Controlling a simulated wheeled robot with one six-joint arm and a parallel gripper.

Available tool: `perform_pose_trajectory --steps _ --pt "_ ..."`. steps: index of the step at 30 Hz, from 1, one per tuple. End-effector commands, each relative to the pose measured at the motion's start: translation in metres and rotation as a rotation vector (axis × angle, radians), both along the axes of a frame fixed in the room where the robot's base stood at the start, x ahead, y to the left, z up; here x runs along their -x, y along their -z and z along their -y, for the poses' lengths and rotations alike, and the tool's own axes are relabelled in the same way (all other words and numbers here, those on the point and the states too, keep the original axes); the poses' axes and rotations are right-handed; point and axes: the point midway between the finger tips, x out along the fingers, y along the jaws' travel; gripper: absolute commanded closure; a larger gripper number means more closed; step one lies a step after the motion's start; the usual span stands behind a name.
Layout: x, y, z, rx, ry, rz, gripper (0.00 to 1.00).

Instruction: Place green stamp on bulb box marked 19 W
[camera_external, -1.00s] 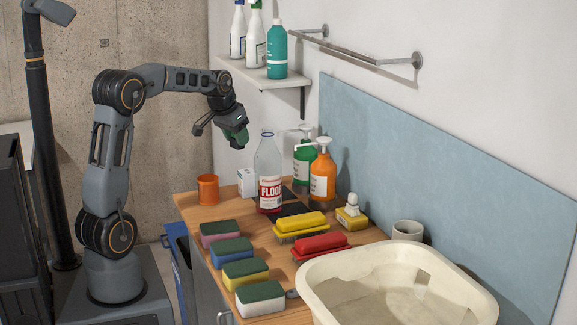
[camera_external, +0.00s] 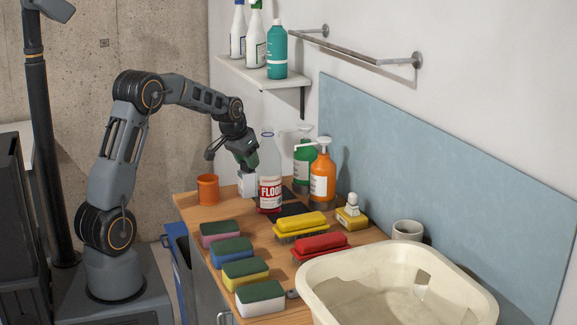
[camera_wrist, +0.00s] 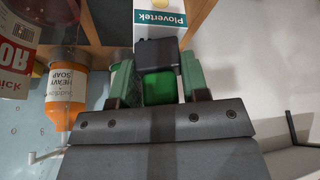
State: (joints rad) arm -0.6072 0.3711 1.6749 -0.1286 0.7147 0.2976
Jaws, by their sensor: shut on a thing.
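My gripper (camera_external: 245,158) is shut on the green stamp, which shows between the jaws in the wrist view as a green block (camera_wrist: 160,88) with a dark end beyond it. A small white bulb box (camera_external: 247,187) stands at the back of the wooden counter, directly below my gripper. In the wrist view the box (camera_wrist: 147,12) shows a teal band reading "Plovertek" just past the stamp. I cannot tell whether the stamp touches the box. No wattage can be read on the box, and my gripper hides its top in the outside view.
A clear bottle with a red label (camera_external: 270,180) stands close to the right of the box. An orange cup (camera_external: 208,188) stands to its left. Green (camera_external: 303,165) and orange (camera_external: 322,180) pump bottles are behind. Sponges, brushes and a cream basin (camera_external: 330,275) fill the front.

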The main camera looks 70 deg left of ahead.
Motion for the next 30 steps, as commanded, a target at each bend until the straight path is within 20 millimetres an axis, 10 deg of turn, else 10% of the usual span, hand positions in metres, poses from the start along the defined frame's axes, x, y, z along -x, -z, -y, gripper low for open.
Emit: perform_pose_trajectory --steps 8,9,16,30 --pt "0.0 0.005 0.0 0.0 0.0 0.0 0.82" --pt "0.0 0.003 0.0 0.0 0.0 0.0 0.54" --pt "0.0 0.003 0.0 0.0 0.0 0.0 0.33" --pt "0.007 -0.021 0.003 -0.003 0.001 0.004 0.33"
